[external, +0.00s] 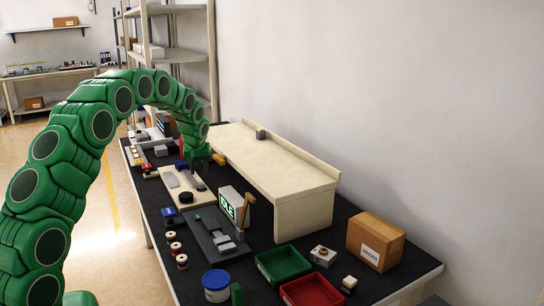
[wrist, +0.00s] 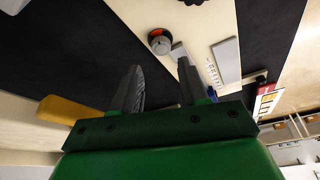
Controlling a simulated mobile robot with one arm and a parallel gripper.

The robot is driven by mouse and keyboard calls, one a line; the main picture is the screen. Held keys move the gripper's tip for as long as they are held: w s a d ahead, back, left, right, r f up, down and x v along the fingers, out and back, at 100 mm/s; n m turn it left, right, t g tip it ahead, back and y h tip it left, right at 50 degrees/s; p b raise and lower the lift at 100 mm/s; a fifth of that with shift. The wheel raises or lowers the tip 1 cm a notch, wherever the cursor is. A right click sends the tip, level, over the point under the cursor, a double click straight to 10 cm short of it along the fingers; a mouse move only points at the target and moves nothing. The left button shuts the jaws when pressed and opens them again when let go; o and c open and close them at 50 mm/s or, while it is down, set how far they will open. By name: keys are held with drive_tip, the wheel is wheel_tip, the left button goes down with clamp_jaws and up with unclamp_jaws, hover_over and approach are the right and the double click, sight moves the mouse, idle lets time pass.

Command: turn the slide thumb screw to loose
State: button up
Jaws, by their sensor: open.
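A beige board (external: 166,187) lies on the dark bench top and also shows in the wrist view (wrist: 215,20). In the wrist view, a small round grey knob with an orange and dark face (wrist: 160,42) sits at the board's edge beside a small grey tab; it looks like the slide thumb screw, but I cannot read its setting. A flat grey slide bar (wrist: 226,61) lies to its right by a marked scale. My gripper (wrist: 160,68) is open and empty, with the knob just beyond the gap between its fingertips. In the external view, my gripper (external: 199,158) is above the board's far end.
A black knob (external: 186,197) stands on the board's near part. A beige raised shelf (external: 270,160) is close on the right. Green (external: 284,264) and red (external: 312,291) trays and a carton (external: 375,241) are at the front.

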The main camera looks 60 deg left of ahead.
sight(201, 184)
drive_tip(key=m, duration=0.2)
drive_tip(key=s+m+t, duration=0.1)
drive_tip(key=m, duration=0.1)
drive_tip(key=a+m+t+h, duration=0.1)
drive_tip(key=shift+s+r+m, duration=0.2)
drive_tip(key=shift+s+m, duration=0.1)
drive_tip(key=shift+m, duration=0.1)
drive_tip(key=shift+a+f, duration=0.1)
drive_tip(key=shift+x, duration=3.75)
drive_tip(key=shift+w, duration=0.1)
drive_tip(key=c, duration=0.8)
drive_tip(key=shift+o, duration=0.2)
